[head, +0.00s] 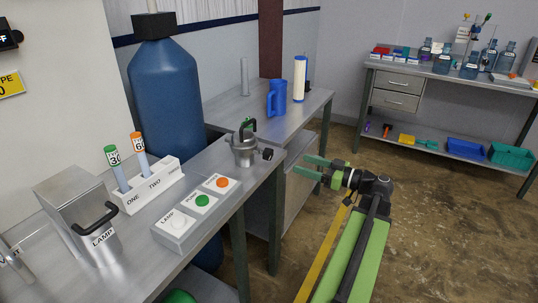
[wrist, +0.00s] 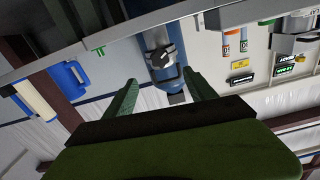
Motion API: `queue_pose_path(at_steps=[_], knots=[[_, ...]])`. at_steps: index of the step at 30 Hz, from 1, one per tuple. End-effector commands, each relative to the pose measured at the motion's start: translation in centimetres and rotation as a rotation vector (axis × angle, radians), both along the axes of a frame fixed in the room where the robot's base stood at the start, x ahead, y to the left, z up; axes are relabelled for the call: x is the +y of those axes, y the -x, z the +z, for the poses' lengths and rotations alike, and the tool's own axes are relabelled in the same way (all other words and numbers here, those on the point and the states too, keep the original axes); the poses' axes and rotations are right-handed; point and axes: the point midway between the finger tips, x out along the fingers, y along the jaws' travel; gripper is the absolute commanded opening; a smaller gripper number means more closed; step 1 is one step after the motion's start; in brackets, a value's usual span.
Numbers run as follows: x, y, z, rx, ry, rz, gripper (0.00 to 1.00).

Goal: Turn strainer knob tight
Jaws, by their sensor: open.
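The strainer (head: 242,153) is a small metal pot with a green-and-black top piece, standing near the right end of the front bench. Its black knob (head: 267,154) sticks out on the right side, facing my gripper (head: 301,166). My gripper is open and empty, to the right of the knob and apart from it. In the wrist view, which is turned over, a dark knob-like shape (wrist: 164,57) shows between and beyond the open fingers (wrist: 160,78), against the blue tank. The knob's tightness cannot be told.
A button box (head: 181,226), a white tube rack (head: 150,187) and a metal lamp box (head: 80,205) stand left on the bench. A big blue tank (head: 165,90) is behind. A blue jug (head: 277,98) stands on the back bench. Open floor lies right.

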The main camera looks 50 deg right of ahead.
Motion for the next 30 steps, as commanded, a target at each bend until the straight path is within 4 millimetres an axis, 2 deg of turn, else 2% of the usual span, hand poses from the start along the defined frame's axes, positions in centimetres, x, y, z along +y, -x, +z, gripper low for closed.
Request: queue_pose_path(at_steps=[1, 9, 15, 21, 29, 30], knots=[[0.5, -1.4, 0.0, 0.001, 0.000, 0.005, 0.65], [2.1, -8.0, 0.0, 0.001, -0.001, 0.004, 0.65], [2.9, -11.8, 0.0, 0.001, -0.001, 0.002, 0.65], [3.3, -13.4, 0.0, 0.001, -0.001, -0.001, 0.65], [3.3, -13.5, 0.0, 0.001, -0.001, -0.002, 0.65], [3.3, -13.5, 0.0, 0.001, -0.001, -0.002, 0.59]])
